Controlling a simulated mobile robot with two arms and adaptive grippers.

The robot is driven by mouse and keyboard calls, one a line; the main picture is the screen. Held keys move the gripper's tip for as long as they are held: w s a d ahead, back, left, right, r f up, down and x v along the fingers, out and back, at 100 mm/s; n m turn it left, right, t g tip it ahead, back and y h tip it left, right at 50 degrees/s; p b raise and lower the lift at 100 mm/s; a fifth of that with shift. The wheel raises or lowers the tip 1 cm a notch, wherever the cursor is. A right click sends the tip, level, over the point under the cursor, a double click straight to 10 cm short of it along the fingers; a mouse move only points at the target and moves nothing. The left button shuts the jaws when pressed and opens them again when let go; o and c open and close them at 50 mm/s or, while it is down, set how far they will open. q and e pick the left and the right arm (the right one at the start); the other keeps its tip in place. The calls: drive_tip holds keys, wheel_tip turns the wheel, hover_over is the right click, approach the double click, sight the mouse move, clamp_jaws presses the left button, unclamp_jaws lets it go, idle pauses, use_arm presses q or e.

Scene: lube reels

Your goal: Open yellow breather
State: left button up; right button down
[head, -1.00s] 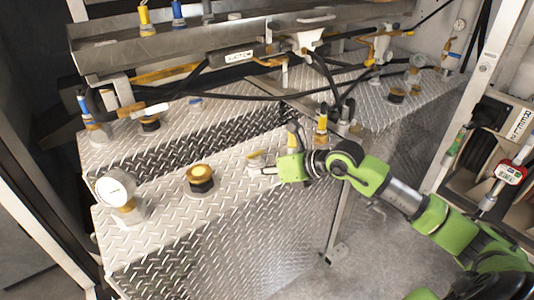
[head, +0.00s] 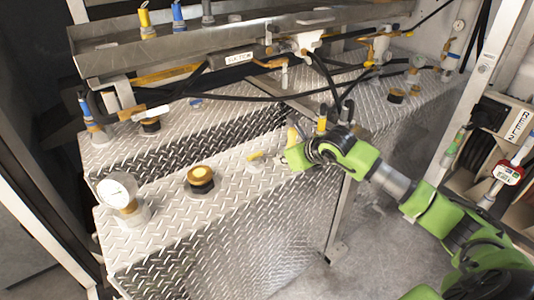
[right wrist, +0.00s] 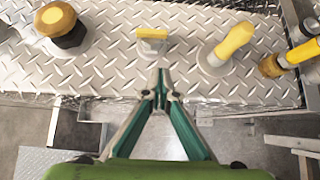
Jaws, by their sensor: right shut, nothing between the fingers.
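A small fitting with a yellow bar-shaped handle (head: 254,156) stands on the diamond-plate tank top, left of my right gripper (head: 281,161) in the head view. I take it as the yellow breather. In the right wrist view its yellow handle (right wrist: 153,34) lies crosswise on a pale round base, just beyond my fingertips. My right gripper (right wrist: 161,78) is shut and empty, with a gap between its tips and the fitting. A taller yellow fitting (right wrist: 232,42) leans to the right of it and also shows behind my gripper in the head view (head: 293,136). My left gripper is not in view.
Dark hoses (head: 240,96) and a metal tray (head: 170,58) run behind. The plate's front edge drops to the floor.

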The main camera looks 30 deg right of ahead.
sight(255, 158)
drive_tip(key=p+x, duration=0.1)
drive_tip(key=x, duration=0.4)
drive_tip(key=shift+w+a+f, duration=0.1)
drive_tip(key=shift+w, duration=0.1)
drive_tip(key=shift+w+a+f+p, duration=0.1)
drive_tip(key=shift+w+p, duration=0.1)
drive_tip(key=shift+w, duration=0.45)
drive_tip(key=shift+w+a+r+p, duration=0.1)
drive_tip(key=shift+w+p, duration=0.1)
drive_tip(key=shift+w, duration=0.45)
drive_tip(key=shift+w+a+f+p, duration=0.1)
drive_tip(key=shift+w+p, duration=0.1)
drive_tip(key=shift+w, duration=0.45)
drive_tip(key=shift+d, duration=0.1)
